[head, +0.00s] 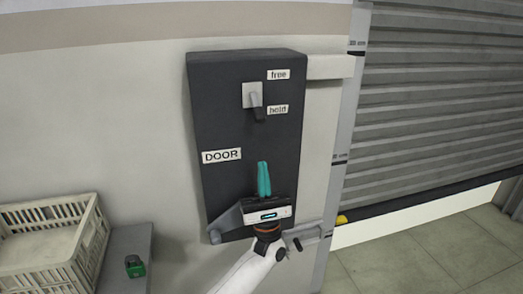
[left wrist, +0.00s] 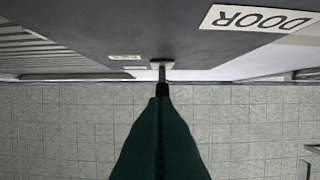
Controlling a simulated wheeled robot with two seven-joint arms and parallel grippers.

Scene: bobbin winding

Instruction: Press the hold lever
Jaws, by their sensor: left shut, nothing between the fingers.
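A dark box (head: 225,110) marked DOOR is on the wall. Near its top a small dark lever (head: 257,108) stands out from a pale plate (head: 251,94), its end hanging down beside the "hold" label (head: 278,109); the "free" label (head: 279,74) is above. My left gripper (head: 263,164) is in front of the box's lower half, teal fingers together and pointing up, below the lever and apart from it. In the left wrist view the shut fingers (left wrist: 160,110) point toward the lever (left wrist: 162,88); whether they touch cannot be told there. My right gripper is out of view.
A grey bar or bracket (head: 225,224) at the box's foot is partly hidden by my gripper. A pale crate (head: 45,245) and a small green object (head: 134,266) are at lower left. A ribbed shutter (head: 440,100) stands at right, with clear tiled floor (head: 430,255) before it.

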